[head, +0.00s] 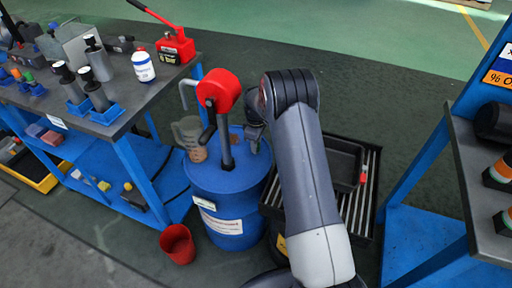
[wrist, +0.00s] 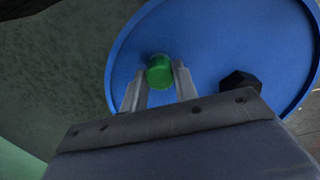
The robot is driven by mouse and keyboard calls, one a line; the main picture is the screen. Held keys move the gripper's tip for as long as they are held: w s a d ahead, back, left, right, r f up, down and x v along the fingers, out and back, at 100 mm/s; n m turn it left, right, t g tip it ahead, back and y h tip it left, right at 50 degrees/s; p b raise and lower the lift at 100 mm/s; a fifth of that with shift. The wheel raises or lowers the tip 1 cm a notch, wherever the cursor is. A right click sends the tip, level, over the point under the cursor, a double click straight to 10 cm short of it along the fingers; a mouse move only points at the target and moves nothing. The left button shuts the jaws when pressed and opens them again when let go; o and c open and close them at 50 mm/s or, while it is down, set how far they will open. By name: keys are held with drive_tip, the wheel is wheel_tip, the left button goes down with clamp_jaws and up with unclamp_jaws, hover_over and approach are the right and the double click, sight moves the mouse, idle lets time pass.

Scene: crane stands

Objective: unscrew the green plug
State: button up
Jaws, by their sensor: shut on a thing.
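The green plug (wrist: 160,70) sits on the blue lid of the drum (wrist: 205,35) in the wrist view. My gripper (wrist: 159,78) is shut on the plug, with one finger on each side of it. In the head view my gripper (head: 254,138) reaches down to the top of the blue drum (head: 222,182), to the right of the pump's dark stem. The plug is hidden there behind my gripper and arm.
A pump with a red head (head: 219,90) stands on the drum beside a clear jug (head: 190,137). A dark hexagonal part (wrist: 240,83) is right of the plug. A black tray (head: 343,160) lies right of my arm. A red bucket (head: 177,244) stands in front.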

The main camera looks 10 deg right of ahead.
drive_tip(key=shift+r, duration=0.1)
idle(0.3)
drive_tip(key=n, duration=0.5)
drive_tip(key=shift+r, duration=0.1)
drive_tip(key=n, duration=0.5)
drive_tip(key=shift+w, duration=0.1)
idle(0.3)
drive_tip(key=n, duration=0.5)
drive_tip(key=shift+n, duration=0.3)
